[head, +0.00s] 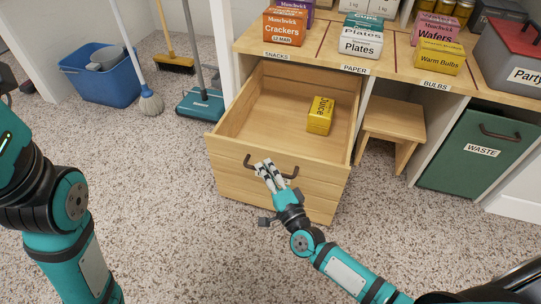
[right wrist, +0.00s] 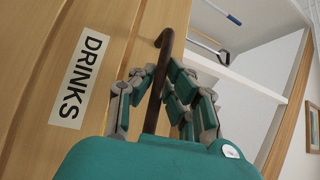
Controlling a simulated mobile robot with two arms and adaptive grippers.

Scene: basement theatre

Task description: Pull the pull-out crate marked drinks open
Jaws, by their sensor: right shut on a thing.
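The wooden pull-out crate (head: 232,165) stands out from under the shelf top, open, with its inside showing. A DRINKS label (right wrist: 80,79) is on its front in the right wrist view.
Snack boxes (head: 285,27), paper boxes (head: 360,44) and bulb boxes (head: 440,57) stand on the shelf top. A wooden stool (head: 393,120) and a green waste bin (head: 480,150) are right of the crate. A blue bucket (head: 100,82) and brooms are at left. Carpet in front is clear.

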